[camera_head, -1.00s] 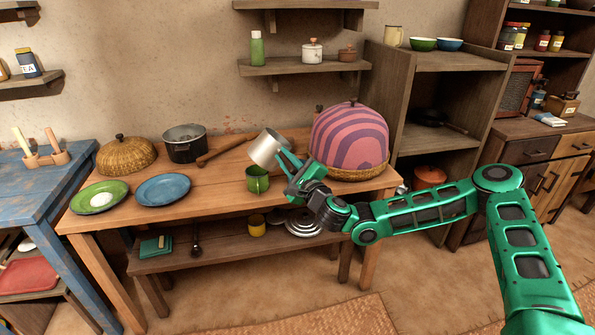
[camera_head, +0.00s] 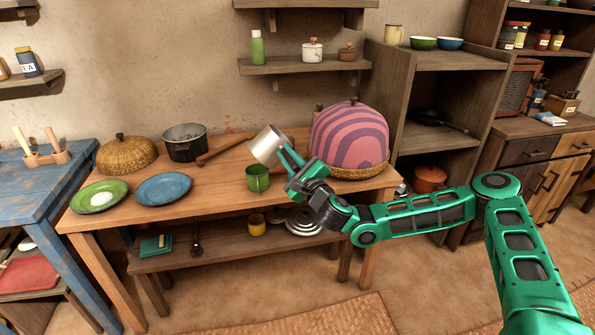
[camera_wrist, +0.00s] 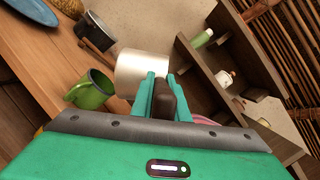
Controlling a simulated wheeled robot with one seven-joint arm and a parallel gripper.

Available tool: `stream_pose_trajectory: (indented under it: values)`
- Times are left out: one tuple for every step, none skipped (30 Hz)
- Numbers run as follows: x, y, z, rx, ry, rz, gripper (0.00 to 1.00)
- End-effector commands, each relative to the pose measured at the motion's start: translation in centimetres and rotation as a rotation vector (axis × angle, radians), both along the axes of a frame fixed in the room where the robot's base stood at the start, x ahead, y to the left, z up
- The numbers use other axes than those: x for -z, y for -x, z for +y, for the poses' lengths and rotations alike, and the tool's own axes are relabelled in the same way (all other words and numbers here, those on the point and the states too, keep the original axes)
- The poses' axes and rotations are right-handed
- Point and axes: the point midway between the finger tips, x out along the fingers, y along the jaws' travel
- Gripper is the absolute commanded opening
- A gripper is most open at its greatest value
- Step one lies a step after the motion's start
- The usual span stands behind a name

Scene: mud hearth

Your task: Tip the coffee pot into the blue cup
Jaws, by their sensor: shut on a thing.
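The coffee pot (camera_head: 268,146) is a plain silver metal vessel, held in the air above the wooden table and tilted. My gripper (camera_head: 287,165) is shut on its dark handle (camera_wrist: 165,95), seen between the green fingers in the wrist view. A green mug (camera_head: 257,179) stands upright on the table just below and slightly left of the pot. It also shows in the wrist view (camera_wrist: 92,90), left of the pot (camera_wrist: 142,72). No blue cup shows. The inside of the pot and any liquid cannot be seen.
On the wooden table (camera_head: 220,196) stand a pink striped dome (camera_head: 350,137) right of my gripper, a dark pot (camera_head: 184,143), a woven dome (camera_head: 126,154), a blue plate (camera_head: 163,189) and a green plate (camera_head: 100,197). The table front left of the mug is clear.

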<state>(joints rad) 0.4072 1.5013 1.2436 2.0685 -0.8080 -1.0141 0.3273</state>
Motion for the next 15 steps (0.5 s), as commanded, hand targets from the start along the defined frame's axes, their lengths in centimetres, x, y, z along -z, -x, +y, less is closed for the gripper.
stream_pose_trajectory:
  values:
    - [-0.2,-0.01,-0.02,-0.001,-0.009,0.001,0.0]
    - [-0.22,-0.01,-0.02,-0.001,-0.012,0.002,0.0]
    - [-0.25,-0.01,-0.04,0.0,-0.016,0.003,0.0]
    - [-0.26,-0.02,-0.05,-0.001,-0.019,0.004,0.0]
    - [-0.28,-0.02,-0.06,-0.001,-0.022,0.005,0.0]
    - [-0.3,-0.03,-0.08,-0.001,-0.026,0.006,0.0]
    - [-0.32,-0.03,-0.09,-0.001,-0.029,0.007,0.0]
    - [-0.34,-0.04,-0.1,-0.001,-0.032,0.008,0.0]
    - [-0.35,-0.04,-0.11,-0.001,-0.036,0.009,0.0]
    - [-0.37,-0.05,-0.13,-0.001,-0.04,0.011,0.0]
    - [-0.38,-0.05,-0.14,-0.001,-0.043,0.012,0.0]
    - [-0.38,-0.05,-0.16,-0.001,-0.046,0.013,0.0]
    - [-0.39,-0.06,-0.17,-0.001,-0.049,0.013,0.0]
    - [-0.41,-0.06,-0.18,-0.001,-0.051,0.014,0.0]
    - [-0.41,-0.06,-0.18,-0.001,-0.053,0.015,0.0]
